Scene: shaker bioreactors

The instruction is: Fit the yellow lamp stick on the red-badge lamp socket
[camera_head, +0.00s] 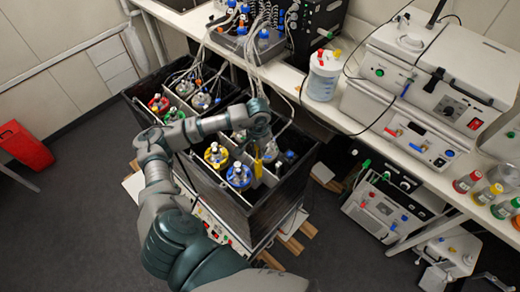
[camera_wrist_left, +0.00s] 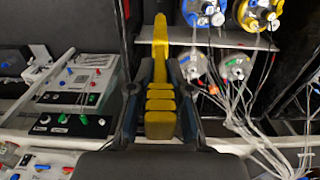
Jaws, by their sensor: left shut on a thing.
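The yellow lamp stick (camera_wrist_left: 160,98) is held between the two dark fingers of my left gripper (camera_wrist_left: 160,75) in the left wrist view. Its thin end points away from the gripper, up in that picture. In the head view, the stick (camera_head: 258,166) hangs below my left gripper (camera_head: 259,145), over the right part of the black shaker box (camera_head: 222,195). My left arm reaches across this box and hides part of its inside. I cannot make out a red-badge lamp socket in either view. My right gripper is not in view.
A bench (camera_head: 400,150) with instruments and a clear jar (camera_head: 323,75) runs along the right.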

